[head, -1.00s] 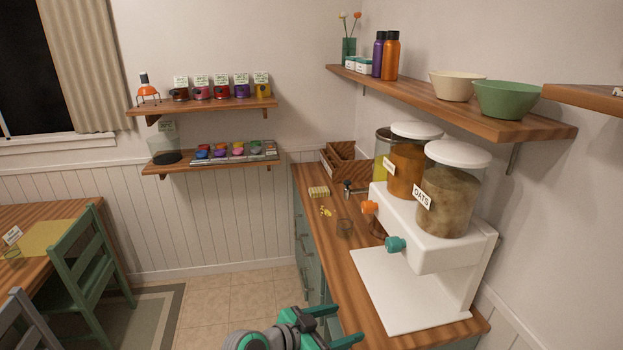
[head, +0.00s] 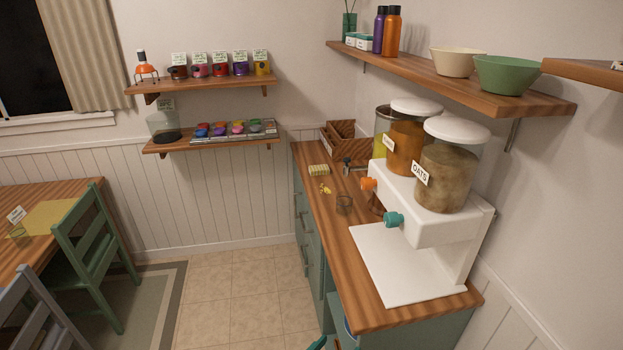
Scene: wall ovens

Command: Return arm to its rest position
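Only a small teal tip of my gripper (head: 318,343) shows at the bottom edge of the head view, just left of the wooden counter (head: 360,285). The rest of my gripper and arm is below the frame. Whether its fingers are open or shut cannot be seen, nor whether it holds anything.
A white dispenser (head: 435,205) with jars stands on the counter. A wall shelf (head: 450,82) holds bowls and bottles. A green chair (head: 90,262) stands left; the tiled floor between is clear.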

